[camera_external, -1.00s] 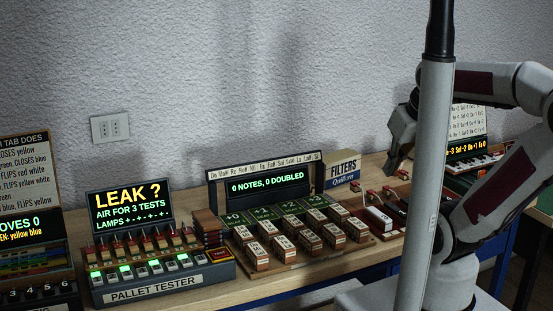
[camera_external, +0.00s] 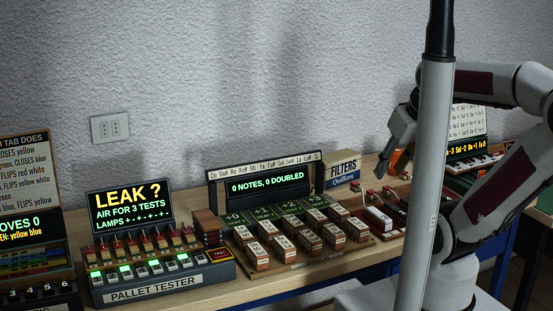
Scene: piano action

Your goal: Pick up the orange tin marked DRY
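My gripper (camera_external: 389,160) hangs at the right of the bench, left of the pale post, with its fingers pointing down and to the left. A small orange-brown shape (camera_external: 404,160) shows right beside the fingers. It is too small and dark to tell whether it is the orange tin, and no DRY marking can be read. I cannot tell whether the fingers touch it or are shut on anything. The post hides part of the area behind my gripper.
A FILTERS box (camera_external: 343,167) stands left of my gripper. Small red-topped pieces and a white block (camera_external: 379,218) lie below it. Rows of marked blocks (camera_external: 296,238), a note display (camera_external: 265,186) and the pallet tester (camera_external: 160,288) fill the bench leftward.

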